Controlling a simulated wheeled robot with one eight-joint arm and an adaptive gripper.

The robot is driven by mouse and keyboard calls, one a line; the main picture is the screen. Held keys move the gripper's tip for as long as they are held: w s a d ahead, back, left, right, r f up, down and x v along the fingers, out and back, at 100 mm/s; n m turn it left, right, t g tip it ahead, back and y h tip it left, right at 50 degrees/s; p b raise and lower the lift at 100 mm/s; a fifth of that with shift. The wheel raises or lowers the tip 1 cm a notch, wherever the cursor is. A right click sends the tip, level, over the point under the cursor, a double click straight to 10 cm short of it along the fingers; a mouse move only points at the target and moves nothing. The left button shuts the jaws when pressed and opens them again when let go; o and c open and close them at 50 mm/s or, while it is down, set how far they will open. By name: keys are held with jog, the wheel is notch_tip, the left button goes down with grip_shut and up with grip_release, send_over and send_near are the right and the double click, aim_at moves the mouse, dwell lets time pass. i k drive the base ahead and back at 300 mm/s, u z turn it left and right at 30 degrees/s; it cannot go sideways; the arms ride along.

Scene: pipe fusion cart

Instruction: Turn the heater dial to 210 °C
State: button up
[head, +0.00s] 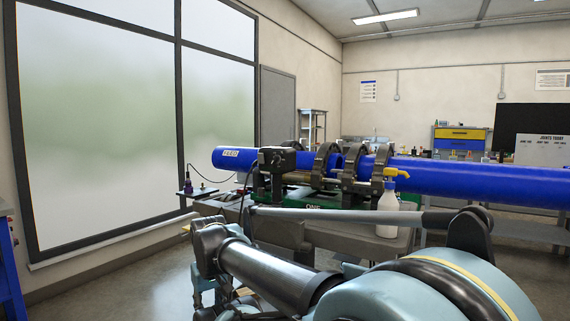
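I cannot make out the heater dial or its temperature scale in the head view. The fusion cart (385,245) stands mid-scene, partly hidden behind my arm. A dark box (277,158) sits at the left end of its clamp rings, too small to read. My arm crosses the foreground from the lower right to a joint on the left. My gripper cannot be made out; the arm's far end is lost low in the picture.
A long blue pipe (480,182) runs through the clamps and out to the right. A shorter blue pipe (235,159) sticks out left. A white bottle with a yellow pump (388,212) stands at the cart's near side. Open floor lies at the left.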

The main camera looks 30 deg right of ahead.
aim_at(277, 159)
jog(key=z, duration=0.2)
jog(key=k, duration=1.55)
jog(key=u, duration=0.4)
jog(key=i, duration=0.95)
